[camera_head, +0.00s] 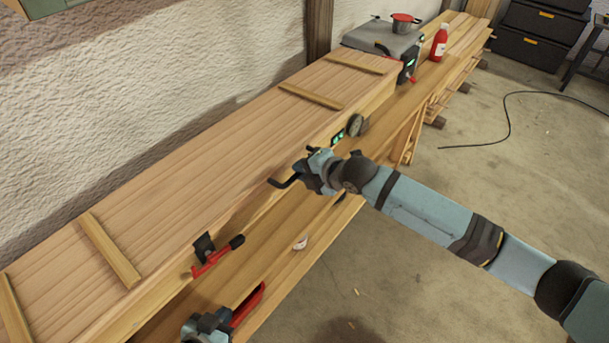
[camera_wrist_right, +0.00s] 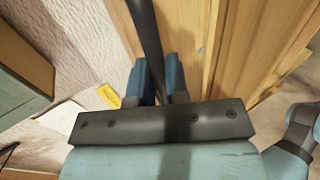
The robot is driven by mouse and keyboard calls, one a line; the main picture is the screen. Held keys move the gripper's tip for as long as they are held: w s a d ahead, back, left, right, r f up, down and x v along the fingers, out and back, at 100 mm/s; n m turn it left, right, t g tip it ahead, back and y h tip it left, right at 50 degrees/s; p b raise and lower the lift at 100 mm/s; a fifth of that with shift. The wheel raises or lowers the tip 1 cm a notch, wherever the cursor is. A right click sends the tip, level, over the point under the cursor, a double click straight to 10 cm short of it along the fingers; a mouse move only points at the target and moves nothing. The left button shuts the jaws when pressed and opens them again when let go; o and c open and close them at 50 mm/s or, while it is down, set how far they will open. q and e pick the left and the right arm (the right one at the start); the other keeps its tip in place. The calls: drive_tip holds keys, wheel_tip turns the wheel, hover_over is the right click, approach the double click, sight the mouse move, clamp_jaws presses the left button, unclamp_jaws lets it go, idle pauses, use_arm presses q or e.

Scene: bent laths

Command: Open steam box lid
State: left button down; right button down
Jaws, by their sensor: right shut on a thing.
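The steam box is a long wooden box along the wall. Its plank lid (camera_head: 200,165), with several cross battens, lies flat on top. A black bar-like handle (camera_head: 279,183) sticks out at the box's front edge. My right gripper (camera_head: 308,168) is at that edge, shut on the handle. In the right wrist view the dark handle (camera_wrist_right: 147,35) runs between the blue fingers of the right gripper (camera_wrist_right: 159,82). My left gripper (camera_head: 207,326) is low at the bottom edge, in front of the box; its fingers are not clear.
A red latch with a black grip (camera_head: 217,258) sits on the box front. A red bracket-like part (camera_head: 248,304) is by my left gripper. A round gauge (camera_head: 356,125) is beyond my right gripper. A grey machine (camera_head: 385,40) and red bottle (camera_head: 439,43) stand at the far end.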

drive_tip(key=r, duration=0.5)
drive_tip(key=shift+w+a+r, duration=0.15)
drive_tip(key=shift+w+a, duration=0.1)
drive_tip(key=shift+a, duration=0.1)
drive_tip(key=w+a+r, duration=0.2)
drive_tip(key=a+r, duration=0.1)
drive_tip(key=r, duration=0.4)
drive_tip(key=w+a+r, duration=0.2)
drive_tip(key=a+r, duration=0.1)
drive_tip(key=r, duration=0.4)
drive_tip(key=w+a+r, duration=0.5)
drive_tip(key=w+a, duration=0.1)
drive_tip(key=a, duration=0.2)
drive_tip(key=w+a+r, duration=0.4)
drive_tip(key=w+a, duration=0.1)
drive_tip(key=a, duration=0.2)
drive_tip(key=shift+w+a+r, duration=0.35)
drive_tip(key=shift+w, duration=0.05)
drive_tip(key=c, duration=0.8)
unclamp_jaws()
drive_tip(key=shift+c, duration=0.2)
